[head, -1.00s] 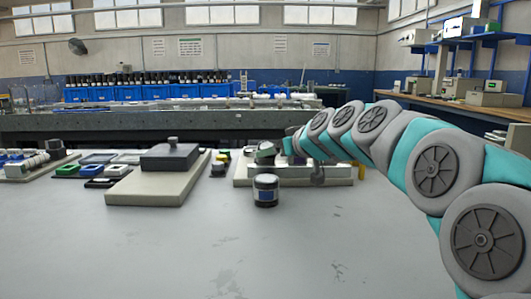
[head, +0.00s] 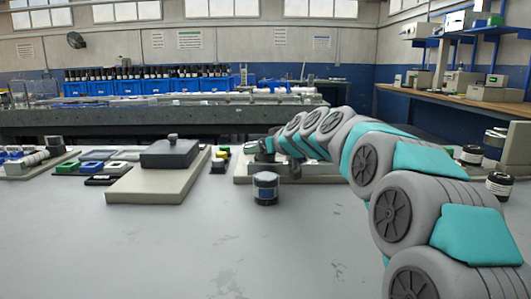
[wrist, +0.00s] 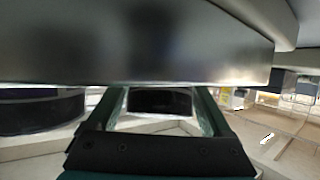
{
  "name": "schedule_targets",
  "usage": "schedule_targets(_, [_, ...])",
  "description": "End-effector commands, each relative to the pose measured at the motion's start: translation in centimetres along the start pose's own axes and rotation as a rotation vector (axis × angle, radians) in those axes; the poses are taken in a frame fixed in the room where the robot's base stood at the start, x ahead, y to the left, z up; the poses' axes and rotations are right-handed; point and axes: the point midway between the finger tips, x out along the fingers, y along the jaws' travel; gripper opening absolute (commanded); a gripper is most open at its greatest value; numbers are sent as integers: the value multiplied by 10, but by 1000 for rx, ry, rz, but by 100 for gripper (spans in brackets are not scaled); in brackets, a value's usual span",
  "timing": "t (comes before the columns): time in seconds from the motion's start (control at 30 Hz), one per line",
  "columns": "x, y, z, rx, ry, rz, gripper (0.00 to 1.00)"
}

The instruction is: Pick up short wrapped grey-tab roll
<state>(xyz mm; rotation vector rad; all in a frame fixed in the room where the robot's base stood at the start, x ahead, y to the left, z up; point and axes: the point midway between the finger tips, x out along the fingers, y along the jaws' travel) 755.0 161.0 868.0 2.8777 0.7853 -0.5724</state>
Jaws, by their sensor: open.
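I cannot make out which item is the short wrapped grey-tab roll. Several white rolls (head: 40,158) lie on a tray at the far left in the head view, too small to show tabs. My gripper (head: 258,148) is at the end of the arm, over the pale board behind the jar, and its fingers are hardly visible there. In the wrist view my gripper (wrist: 160,100) is open, with a finger on each side of a dark shape whose identity and distance I cannot tell. A large dark surface fills the top of that view.
A dark-lidded jar (head: 265,188) stands in front of the pale board (head: 325,180). A grey block (head: 170,153) sits on a light slab (head: 150,188) to the left. More jars (head: 499,185) stand at right beside my arm. The front of the table is clear.

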Motion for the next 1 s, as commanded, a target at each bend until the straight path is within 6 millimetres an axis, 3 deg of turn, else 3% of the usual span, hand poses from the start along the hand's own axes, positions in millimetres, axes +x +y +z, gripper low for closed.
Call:
schedule_targets(0.2, [0,0,0,0,0,0,82])
schedule_targets(0.9, [0,0,0,1,0,0,3])
schedule_targets(1.0, [0,0,0,1,0,0,0])
